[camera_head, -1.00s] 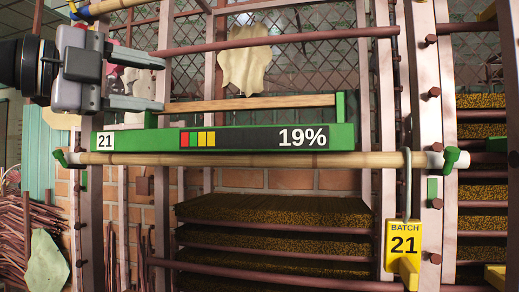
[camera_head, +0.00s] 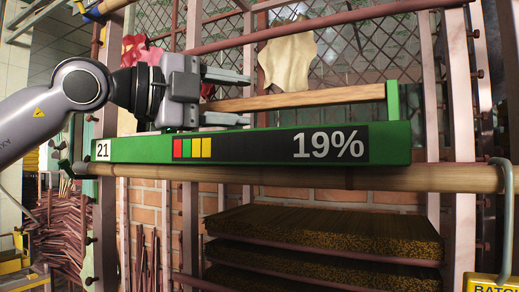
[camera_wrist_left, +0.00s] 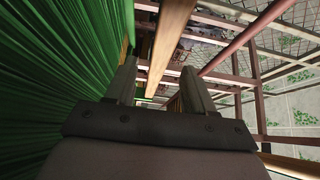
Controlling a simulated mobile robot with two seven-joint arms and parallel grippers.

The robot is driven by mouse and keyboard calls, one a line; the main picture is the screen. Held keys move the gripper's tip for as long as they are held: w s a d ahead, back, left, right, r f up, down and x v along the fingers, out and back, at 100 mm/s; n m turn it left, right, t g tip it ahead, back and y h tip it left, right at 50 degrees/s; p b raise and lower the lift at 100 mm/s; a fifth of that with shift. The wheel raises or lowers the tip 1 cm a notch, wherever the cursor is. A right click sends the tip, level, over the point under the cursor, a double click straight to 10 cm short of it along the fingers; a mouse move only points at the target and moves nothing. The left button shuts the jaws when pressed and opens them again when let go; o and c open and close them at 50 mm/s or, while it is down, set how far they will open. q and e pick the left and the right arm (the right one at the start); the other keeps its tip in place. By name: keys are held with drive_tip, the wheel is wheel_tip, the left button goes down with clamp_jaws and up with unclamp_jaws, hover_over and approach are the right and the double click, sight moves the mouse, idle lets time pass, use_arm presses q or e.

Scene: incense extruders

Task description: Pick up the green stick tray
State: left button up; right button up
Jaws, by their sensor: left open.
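The green stick tray (camera_head: 260,147) rests on a bamboo pole in the head view. Its front carries the number 21, coloured bars and "19%". A wooden handle bar (camera_head: 300,99) runs above it, joined to a green post at the right end. My left gripper (camera_head: 228,97) is open at the left part of the tray, its fingers pointing right, near the left end of the bar. In the left wrist view, the bar (camera_wrist_left: 168,45) runs between the two open fingers, beyond their tips as far as I can tell. Green sticks (camera_wrist_left: 60,70) fill the left side. My right gripper is not in view.
The bamboo pole (camera_head: 350,177) runs under the tray between upright rack posts. Racks of brown incense (camera_head: 325,230) lie below. A dark red rail (camera_head: 330,27) crosses above the bar. A pale cloth (camera_head: 287,62) hangs behind. A yellow batch tag (camera_head: 490,283) is at bottom right.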

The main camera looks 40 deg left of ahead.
sight(251, 102)
use_arm(q)
drive_tip(key=shift+p+x, duration=0.7)
drive_tip(key=shift+x, duration=1.65)
drive_tip(key=shift+a+f, duration=0.1)
drive_tip(key=shift+a, duration=0.05)
clamp_jaws()
